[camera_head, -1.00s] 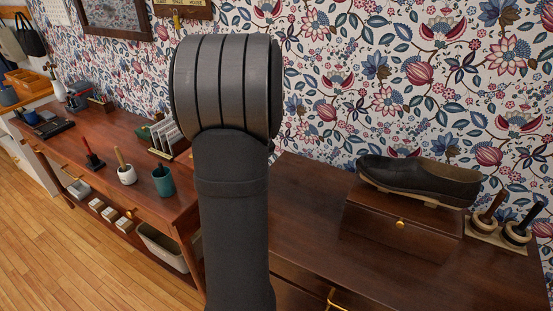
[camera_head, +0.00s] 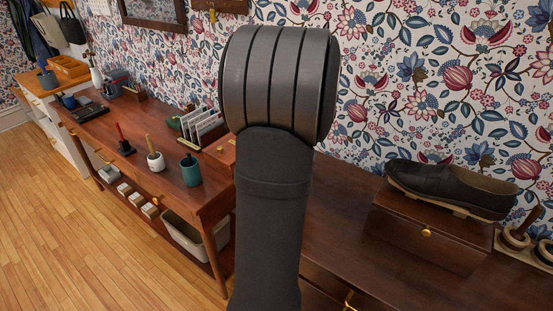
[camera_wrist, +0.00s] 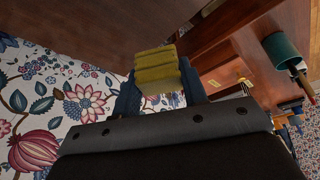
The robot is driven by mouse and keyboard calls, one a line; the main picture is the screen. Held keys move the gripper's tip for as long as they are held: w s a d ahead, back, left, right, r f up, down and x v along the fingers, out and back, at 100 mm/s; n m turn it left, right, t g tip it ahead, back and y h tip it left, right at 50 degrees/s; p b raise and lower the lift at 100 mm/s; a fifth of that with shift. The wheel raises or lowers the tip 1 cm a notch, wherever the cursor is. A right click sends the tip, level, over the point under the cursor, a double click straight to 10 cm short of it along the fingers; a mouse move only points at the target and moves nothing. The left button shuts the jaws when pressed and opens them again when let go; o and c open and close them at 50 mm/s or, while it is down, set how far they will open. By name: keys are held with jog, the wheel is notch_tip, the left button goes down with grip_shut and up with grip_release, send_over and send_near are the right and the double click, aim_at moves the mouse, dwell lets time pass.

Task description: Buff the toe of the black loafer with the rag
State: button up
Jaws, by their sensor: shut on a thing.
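The black loafer (camera_head: 450,188) rests on its side-on sole on top of a brown wooden box (camera_head: 428,232) at the right of the head view. Its toe points left and its tan-lined opening is at the right. My gripper (camera_wrist: 158,88) shows in the wrist view, shut on a folded mustard-yellow rag (camera_wrist: 157,66). The rag sticks out past the fingers. The loafer is not in the wrist view. In the head view my arm hides the gripper and rag, so their distance from the loafer cannot be told.
Brushes (camera_head: 515,238) stand on a pale base right of the box. The dark wooden top (camera_head: 345,235) left of the box is clear. A lower desk at left holds a teal cup (camera_head: 190,171), a white pot (camera_head: 156,161) and a letter rack (camera_head: 203,127). Flowered wall behind.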

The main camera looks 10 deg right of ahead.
jog(key=s+d+r+m+h, duration=0.1)
jog(key=s+d+r, duration=0.4)
jog(key=d, duration=0.2)
jog(key=s+d+r+m, duration=0.1)
jog(key=s+d+r, duration=0.4)
jog(key=s+d, duration=0.1)
jog(key=s+d+r+m+g+h, duration=0.1)
jog(key=s+d+r, duration=0.4)
jog(key=d, duration=0.3)
jog(key=shift+s+d+r+h, duration=0.1)
jog(key=shift+s+r+h, duration=0.2)
jog(key=shift+s, duration=0.15)
jog(key=shift+s+d+f, duration=0.1)
jog(key=shift+f, duration=0.05)
send_over(402, 161)
jog(key=shift+s+a+f, duration=0.15)
jog(key=shift+f, duration=0.55)
jog(key=shift+s+a+f, duration=0.1)
jog(key=shift+a+f, duration=0.05)
jog(key=shift+f, duration=0.5)
jog(key=shift+s+a+f, duration=0.15)
jog(key=shift+f, duration=0.55)
jog(key=shift+s+d+f, duration=0.1)
jog(key=shift+f, duration=0.6)
